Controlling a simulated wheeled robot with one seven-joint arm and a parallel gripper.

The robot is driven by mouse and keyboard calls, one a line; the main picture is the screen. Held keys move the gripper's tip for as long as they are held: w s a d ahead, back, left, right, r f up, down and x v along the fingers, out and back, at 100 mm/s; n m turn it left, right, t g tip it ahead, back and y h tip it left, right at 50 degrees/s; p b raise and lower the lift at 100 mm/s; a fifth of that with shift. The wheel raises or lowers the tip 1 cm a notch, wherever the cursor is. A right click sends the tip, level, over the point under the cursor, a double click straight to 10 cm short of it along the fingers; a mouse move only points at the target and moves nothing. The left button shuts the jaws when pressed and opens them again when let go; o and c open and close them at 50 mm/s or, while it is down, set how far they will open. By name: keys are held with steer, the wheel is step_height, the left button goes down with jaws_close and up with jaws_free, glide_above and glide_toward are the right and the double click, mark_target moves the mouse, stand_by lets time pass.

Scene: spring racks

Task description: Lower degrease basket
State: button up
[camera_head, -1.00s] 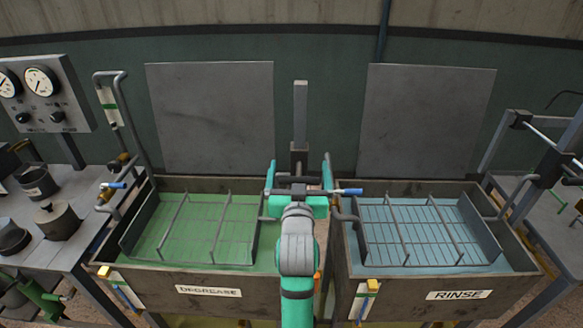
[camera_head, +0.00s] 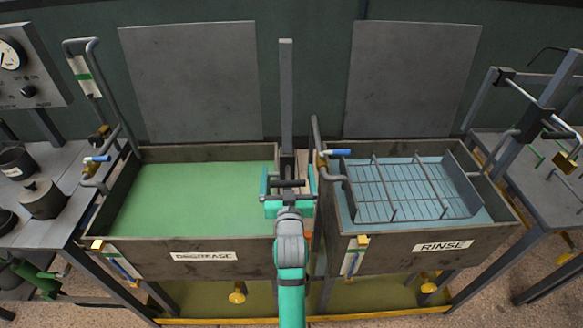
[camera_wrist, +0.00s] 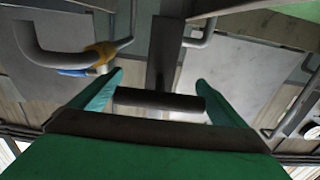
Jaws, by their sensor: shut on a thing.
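The degrease tank (camera_head: 207,255) is at the left of centre in the head view, filled with green liquid (camera_head: 190,200). No basket shows above the smooth green surface; whatever is under it is hidden. My gripper (camera_head: 288,188) is at the gap between the two tanks, beside the degrease tank's right wall. It is shut on a dark horizontal handle bar (camera_head: 288,183) in front of the grey upright post (camera_head: 287,95). In the wrist view the handle bar (camera_wrist: 160,101) lies across between my two teal fingers.
The rinse tank (camera_head: 400,252) stands at right, with a wire basket (camera_head: 412,190) in its blue liquid. A pipe with a blue-handled valve (camera_head: 335,153) is close to the right of my gripper. A bench with pots (camera_head: 42,200) is at left, a frame (camera_head: 540,120) at right.

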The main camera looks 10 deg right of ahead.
steer(key=shift+f, duration=0.45)
steer(key=o, duration=1.2)
steer(key=shift+c, duration=0.2)
steer(key=shift+r, duration=0.1)
steer(key=shift+s, duration=0.1)
steer(key=s+a, duration=0.1)
steer(key=s, duration=0.9)
steer(key=shift+s+a, duration=0.25)
steer(key=shift+a, duration=0.1)
steer(key=shift+w, duration=0.1)
